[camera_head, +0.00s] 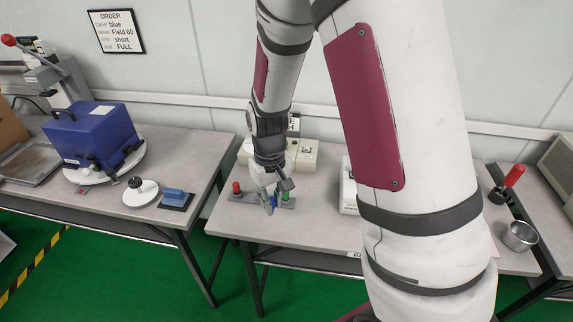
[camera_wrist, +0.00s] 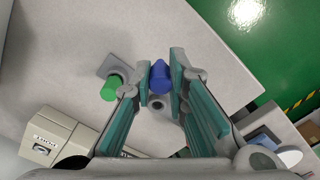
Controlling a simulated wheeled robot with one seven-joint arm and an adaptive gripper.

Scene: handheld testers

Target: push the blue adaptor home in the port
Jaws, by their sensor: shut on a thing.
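The blue adaptor (camera_wrist: 159,80) is between my gripper's fingertips in the wrist view, and my gripper (camera_wrist: 161,72) is shut on it. In the head view my gripper (camera_head: 270,200) is low over a grey rack (camera_head: 247,198), where a bit of blue (camera_head: 275,203) shows beside the fingers. A grey round ring (camera_wrist: 158,103) shows just beside the blue adaptor in the wrist view. The adaptor's far end is hidden, so I cannot tell how deep it sits in any port.
A beige tester (camera_head: 302,155) is behind. A blue case (camera_head: 93,134) is on the left table. A metal cup (camera_head: 520,236) is at right.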

